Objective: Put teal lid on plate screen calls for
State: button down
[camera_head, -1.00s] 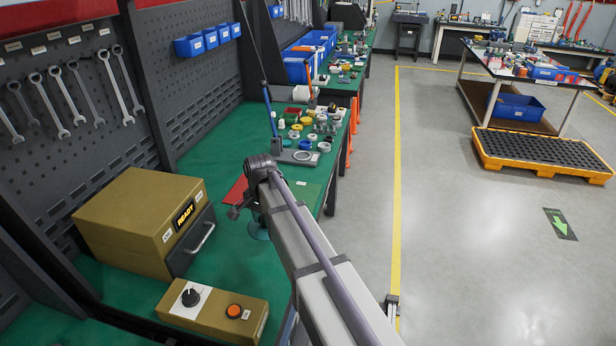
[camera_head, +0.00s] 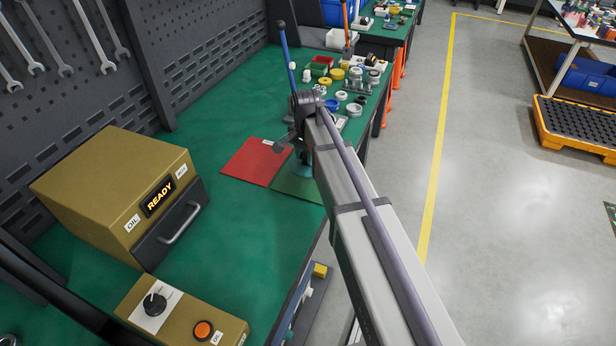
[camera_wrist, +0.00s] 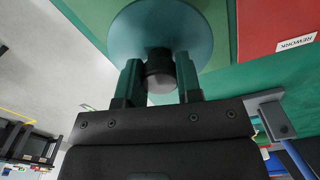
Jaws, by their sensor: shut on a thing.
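In the head view the lid (camera_head: 303,171) is partly hidden by my arm and is over or near the green plate (camera_head: 298,187). I cannot tell its height. The red plate (camera_head: 252,162) lies just left of the green one; in the wrist view it (camera_wrist: 270,22) bears a REWORK label. The screen (camera_head: 159,196) on the tan box reads READY.
The tan box (camera_head: 105,185) with a handled drawer stands at the left. A control box (camera_head: 180,315) with a knob and orange button is in front. Several small parts and a blue-handled lever (camera_head: 287,60) are behind my gripper. The green bench between box and plates is clear.

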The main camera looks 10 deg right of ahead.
aim_at(307, 167)
notch_tip(307, 167, down, 5)
jog(key=b, duration=0.3)
jog(key=shift+b, duration=0.4)
jog(key=shift+r+p, duration=0.3)
jog(key=shift+f, duration=0.15)
jog(key=c, duration=1.2)
grip_release()
jog(key=shift+f, duration=0.1)
jog(key=shift+c, duration=0.2)
jog(key=o, duration=0.5)
jog(key=shift+c, duration=0.2)
